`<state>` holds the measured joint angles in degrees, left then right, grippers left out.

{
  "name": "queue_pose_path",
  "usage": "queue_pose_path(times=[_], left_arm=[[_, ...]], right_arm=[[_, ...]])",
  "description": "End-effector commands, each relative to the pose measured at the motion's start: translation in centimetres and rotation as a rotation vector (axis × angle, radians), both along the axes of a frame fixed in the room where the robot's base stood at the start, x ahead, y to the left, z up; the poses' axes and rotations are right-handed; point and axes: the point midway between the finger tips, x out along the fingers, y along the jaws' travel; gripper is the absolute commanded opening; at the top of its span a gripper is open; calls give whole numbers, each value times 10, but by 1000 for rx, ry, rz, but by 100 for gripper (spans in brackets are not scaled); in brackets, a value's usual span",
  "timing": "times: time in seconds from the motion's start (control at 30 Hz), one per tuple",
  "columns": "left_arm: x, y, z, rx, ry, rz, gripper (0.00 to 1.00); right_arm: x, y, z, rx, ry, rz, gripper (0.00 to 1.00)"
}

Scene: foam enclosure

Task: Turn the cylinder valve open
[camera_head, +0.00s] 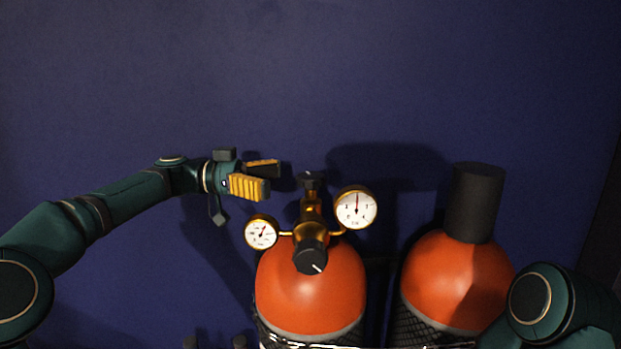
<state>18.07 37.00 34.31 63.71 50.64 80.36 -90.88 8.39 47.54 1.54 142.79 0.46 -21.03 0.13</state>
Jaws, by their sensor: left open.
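An orange gas cylinder (312,288) stands upright in the middle, with a brass regulator (311,222) on its top. A small black valve knob (311,181) sits at the top of the brass body, toward the wall. A larger black knob (310,256) with a white mark faces me. Two round white gauges flank the body, a left gauge (262,233) and a right gauge (356,209). My left gripper (274,177) is open, with yellow ribbed finger pads, just left of the small valve knob. It appears empty and apart from the knob. My right gripper is out of view.
A second orange cylinder (457,280) with a dark cap (474,202) stands to the right, partly behind my right arm. A dark blue wall (300,80) rises behind everything. The space above the cylinders is clear.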

Motion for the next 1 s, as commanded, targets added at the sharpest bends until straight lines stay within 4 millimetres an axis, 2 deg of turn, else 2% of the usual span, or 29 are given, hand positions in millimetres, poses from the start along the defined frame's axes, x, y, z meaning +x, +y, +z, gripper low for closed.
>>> queue_pose_path(times=[0.03, 0.2, 0.4, 0.57, 0.83, 0.97, 1.0], left_arm=[[-2, -12, 1, 0, 1, -5, 89], [-3, -42, 1, 0, 1, -3, 89], [-4, -65, 0, 0, 2, -1, 89], [-5, -72, 0, 0, 1, 1, 89], [-5, -73, 0, 0, 1, 1, 88], [-5, -72, 0, 0, 1, 1, 42], [-5, -72, 0, 0, 1, 1, 28]], right_arm=[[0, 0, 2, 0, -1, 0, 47], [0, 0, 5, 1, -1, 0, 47], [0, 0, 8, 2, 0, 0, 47], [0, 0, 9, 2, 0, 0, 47], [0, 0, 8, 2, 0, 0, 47], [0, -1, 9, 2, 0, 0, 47], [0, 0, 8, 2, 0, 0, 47]])
